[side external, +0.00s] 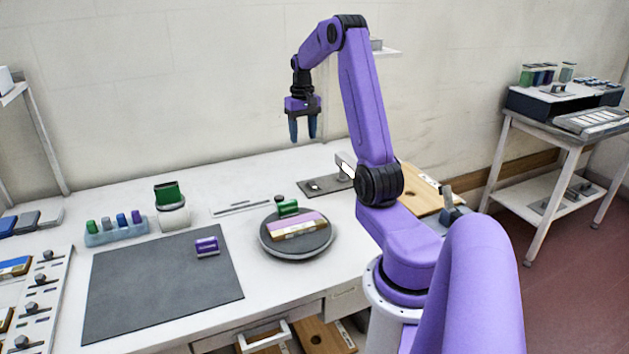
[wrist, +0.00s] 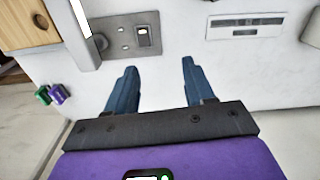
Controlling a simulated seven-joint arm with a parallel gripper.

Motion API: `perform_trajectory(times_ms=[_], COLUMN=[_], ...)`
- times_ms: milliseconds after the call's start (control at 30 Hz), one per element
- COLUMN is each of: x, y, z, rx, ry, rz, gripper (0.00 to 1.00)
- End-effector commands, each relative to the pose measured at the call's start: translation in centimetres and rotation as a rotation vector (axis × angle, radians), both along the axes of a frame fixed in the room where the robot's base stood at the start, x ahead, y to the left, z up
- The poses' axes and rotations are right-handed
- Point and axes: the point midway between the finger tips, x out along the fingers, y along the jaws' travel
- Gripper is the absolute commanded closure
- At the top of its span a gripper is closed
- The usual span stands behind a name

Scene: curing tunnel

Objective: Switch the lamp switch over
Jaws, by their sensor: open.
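A grey metal plate (side external: 319,187) lies on the white table behind the turntable. It also shows in the wrist view (wrist: 122,22), with a small framed rocker (wrist: 143,37) that looks like the lamp switch. Which way the rocker is tipped is too small to tell. My gripper (side external: 302,137) is open and empty, fingers pointing down, high above the back of the table. In the wrist view my gripper (wrist: 159,68) has its blue fingertips apart, below the plate in the picture and touching nothing.
A white upright piece (side external: 346,166) stands at the plate's right end. A slotted panel (side external: 241,208) lies left of the plate. A round turntable (side external: 266,244) carries a block and a green cylinder. A dark mat (side external: 130,300) and a wooden board (side external: 425,197) flank the area.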

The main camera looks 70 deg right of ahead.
Motion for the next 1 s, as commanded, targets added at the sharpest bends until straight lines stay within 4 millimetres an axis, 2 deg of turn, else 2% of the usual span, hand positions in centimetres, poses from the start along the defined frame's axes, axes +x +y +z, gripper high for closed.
perform_trajectory(times_ms=[33, 133, 367, 1000], x=[-0.8, -1.9, -2.4, -2.4], y=[-1.3, -2.8, -3.4, -3.3], z=[-0.2, -0.4, -1.6, -13.1], rx=[0.001, 0.001, 0.003, 0.005], ry=[0.001, 0.001, 0.002, 0.004], rz=[-0.035, -0.076, -0.095, -0.093], gripper=[0.47, 0.47, 0.47, 0.47])
